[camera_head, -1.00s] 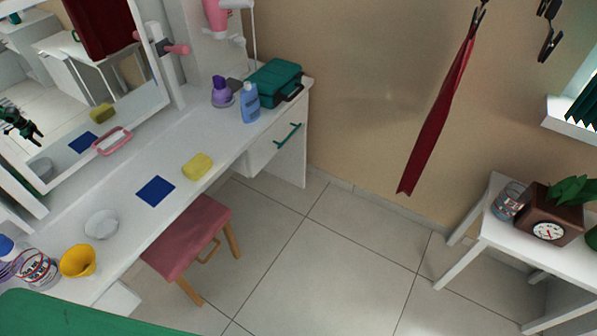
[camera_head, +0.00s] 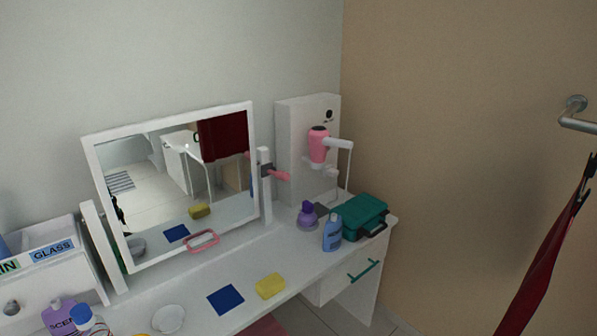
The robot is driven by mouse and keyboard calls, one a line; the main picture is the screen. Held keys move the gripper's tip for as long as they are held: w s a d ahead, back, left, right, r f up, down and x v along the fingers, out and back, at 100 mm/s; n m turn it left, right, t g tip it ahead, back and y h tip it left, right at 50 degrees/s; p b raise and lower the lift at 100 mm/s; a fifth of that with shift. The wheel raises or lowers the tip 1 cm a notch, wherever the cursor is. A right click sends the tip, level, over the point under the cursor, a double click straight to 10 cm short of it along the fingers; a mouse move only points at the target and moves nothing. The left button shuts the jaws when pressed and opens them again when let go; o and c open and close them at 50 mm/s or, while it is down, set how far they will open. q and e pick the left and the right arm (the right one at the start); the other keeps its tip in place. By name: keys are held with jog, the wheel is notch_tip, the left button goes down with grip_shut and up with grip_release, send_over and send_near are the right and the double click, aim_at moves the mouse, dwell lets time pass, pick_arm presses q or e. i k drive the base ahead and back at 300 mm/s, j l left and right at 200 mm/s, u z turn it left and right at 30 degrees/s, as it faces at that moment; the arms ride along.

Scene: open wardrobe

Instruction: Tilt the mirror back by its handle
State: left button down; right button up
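The mirror (camera_head: 170,165) has a white rectangular frame and stands between two white posts on the white vanity table. Its glass reflects the room, a dark red cloth and things on the table. A pink loop handle (camera_head: 202,241) sits at the lower edge of the frame. A pink knob (camera_head: 278,175) sticks out at the right post (camera_head: 265,190). Neither of my grippers shows directly in the head view. A dark shape at the left edge of the glass is too unclear to name.
On the table (camera_head: 235,270) are a blue square (camera_head: 226,299), a yellow sponge (camera_head: 270,286), a white dish (camera_head: 168,319), purple (camera_head: 307,215) and blue (camera_head: 332,233) bottles and a teal case (camera_head: 362,215). A pink hair dryer (camera_head: 318,146) hangs behind. A labelled box (camera_head: 50,265) stands left.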

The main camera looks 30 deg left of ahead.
aim_at(167, 187)
jog(key=u, duration=1.55)
jog(key=l, duration=0.2)
